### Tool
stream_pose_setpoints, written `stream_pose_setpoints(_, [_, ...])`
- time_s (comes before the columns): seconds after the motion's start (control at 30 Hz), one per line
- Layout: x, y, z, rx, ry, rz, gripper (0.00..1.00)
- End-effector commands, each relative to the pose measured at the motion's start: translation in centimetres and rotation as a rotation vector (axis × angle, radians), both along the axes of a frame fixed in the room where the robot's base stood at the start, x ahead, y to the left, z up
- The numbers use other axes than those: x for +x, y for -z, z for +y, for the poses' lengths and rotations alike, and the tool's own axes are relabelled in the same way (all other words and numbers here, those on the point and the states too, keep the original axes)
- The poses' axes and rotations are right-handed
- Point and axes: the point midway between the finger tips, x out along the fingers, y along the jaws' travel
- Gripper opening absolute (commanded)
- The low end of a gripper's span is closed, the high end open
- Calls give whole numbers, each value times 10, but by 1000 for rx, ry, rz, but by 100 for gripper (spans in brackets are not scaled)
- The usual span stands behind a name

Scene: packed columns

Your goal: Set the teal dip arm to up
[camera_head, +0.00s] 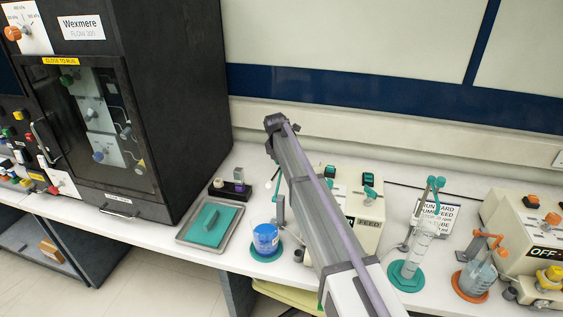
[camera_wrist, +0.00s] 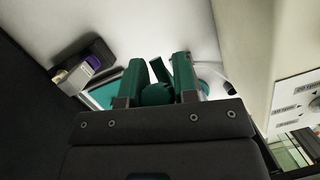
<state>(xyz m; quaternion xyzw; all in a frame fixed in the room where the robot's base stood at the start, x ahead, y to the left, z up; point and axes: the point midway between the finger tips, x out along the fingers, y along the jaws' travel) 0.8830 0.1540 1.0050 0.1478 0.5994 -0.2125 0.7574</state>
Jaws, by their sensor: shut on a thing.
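My gripper (camera_wrist: 158,68) shows in the wrist view, with its two teal fingers on either side of a teal part with a rounded end, the teal dip arm (camera_wrist: 157,95). It is shut on this part. In the head view, a thin teal bar (camera_head: 274,180), which seems to be the same dip arm, rises at a slant above a grey stand (camera_head: 279,208) beside the cream pump box. My own arm crosses in front of that box and hides the gripper and much of the dip arm there. The dip arm's exact tilt is unclear.
A blue jar (camera_head: 266,238) stands on a teal round base nearby. A tray (camera_head: 184,236) with a teal pad and a black block (camera_head: 229,190) lie to the left. A measuring cylinder (camera_head: 420,240) with a teal arm and an orange-armed beaker (camera_head: 477,277) stand right.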

Motion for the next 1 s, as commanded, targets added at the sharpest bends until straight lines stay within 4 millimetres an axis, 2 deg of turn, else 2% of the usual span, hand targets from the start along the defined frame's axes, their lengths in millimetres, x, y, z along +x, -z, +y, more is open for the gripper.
stream_pose_setpoints(0.27, [-1,1,-1,-1,2,1,0])
stream_pose_setpoints(0.3, [-1,1,-1,-1,2,1,28])
stream_pose_setpoints(0.53, [-1,0,-1,-1,1,0,50])
stream_pose_setpoints(0.83, [-1,-5,0,-1,1,0,50])
stream_pose_setpoints(1.0, [-6,-35,3,-1,0,0,50])
